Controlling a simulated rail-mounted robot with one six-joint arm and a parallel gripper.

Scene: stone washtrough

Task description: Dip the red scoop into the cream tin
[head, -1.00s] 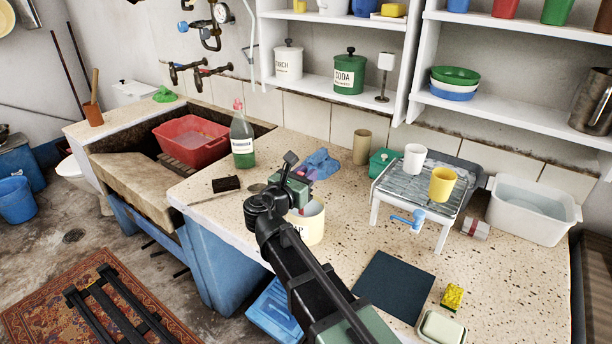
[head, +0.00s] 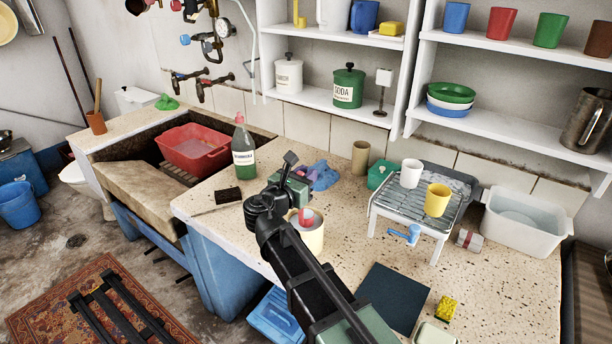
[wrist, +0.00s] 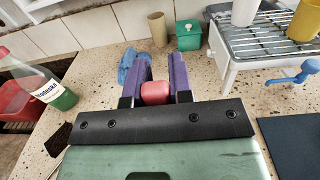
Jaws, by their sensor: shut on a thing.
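My gripper (wrist: 154,90), with purple fingers, is shut on the red scoop (wrist: 155,93) in the wrist view. Only a short rounded red piece shows between the fingers. In the head view, my gripper is partly hidden by my own arm, above and just behind the cream tin (head: 312,241). The tin stands on the speckled counter, its left side and label mostly covered by my arm. A red part of the scoop (head: 306,217) shows at the tin's open mouth. I cannot tell how deep it reaches or whether it touches the tin.
A rack (head: 410,208) with two cups is at right.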

